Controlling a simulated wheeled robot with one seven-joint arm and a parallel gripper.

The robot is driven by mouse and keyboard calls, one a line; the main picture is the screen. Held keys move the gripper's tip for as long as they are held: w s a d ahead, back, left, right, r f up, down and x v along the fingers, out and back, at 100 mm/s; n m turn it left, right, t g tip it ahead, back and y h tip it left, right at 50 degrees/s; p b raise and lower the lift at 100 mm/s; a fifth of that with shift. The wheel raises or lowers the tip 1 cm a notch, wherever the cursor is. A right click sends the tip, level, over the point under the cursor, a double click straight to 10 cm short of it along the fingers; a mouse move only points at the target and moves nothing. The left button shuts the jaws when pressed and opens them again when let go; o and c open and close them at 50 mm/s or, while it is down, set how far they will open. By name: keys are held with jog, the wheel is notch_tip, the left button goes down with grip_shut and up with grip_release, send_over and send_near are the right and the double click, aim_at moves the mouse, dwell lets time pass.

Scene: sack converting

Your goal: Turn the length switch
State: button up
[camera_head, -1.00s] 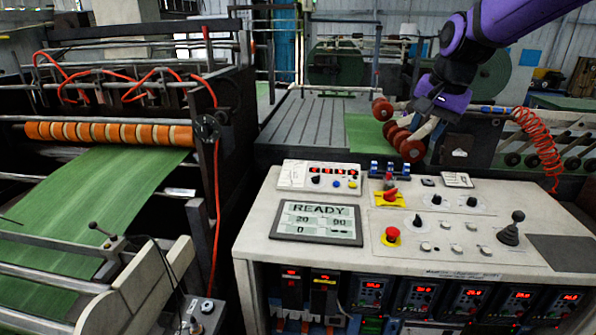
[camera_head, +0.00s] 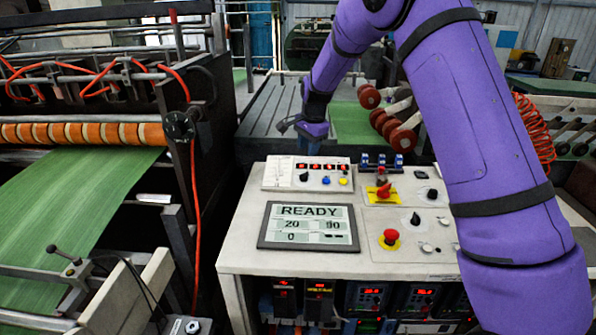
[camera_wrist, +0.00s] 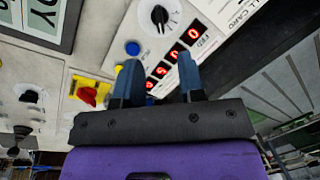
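Black rotary knobs sit on the light control console (camera_head: 240,262), and I cannot read which one is the length switch. One black knob (camera_head: 304,177) is on the raised white box with red digits. Two more black knobs (camera_head: 432,193) (camera_head: 416,219) are on the panel to the right. My gripper (camera_head: 290,124) hangs above and behind the white box. In the wrist view my gripper (camera_wrist: 158,72) has its two blue fingers apart with nothing between them, and the knob lies beyond them.
A blue button (camera_head: 326,181) and a yellow button (camera_head: 343,182) are beside the knob on the box. A red switch on a yellow plate (camera_head: 383,191) and a red emergency button (camera_head: 391,237) are to the right. The READY display (camera_head: 309,226) lies in front.

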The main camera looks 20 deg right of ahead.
aim_at(304, 173)
jog(key=f, duration=0.3)
jog(key=w+f, duration=0.1)
jog(key=f, duration=0.6)
jog(key=shift+w+a+f, duration=0.15)
jog(key=shift+a, duration=0.25)
grip_shut()
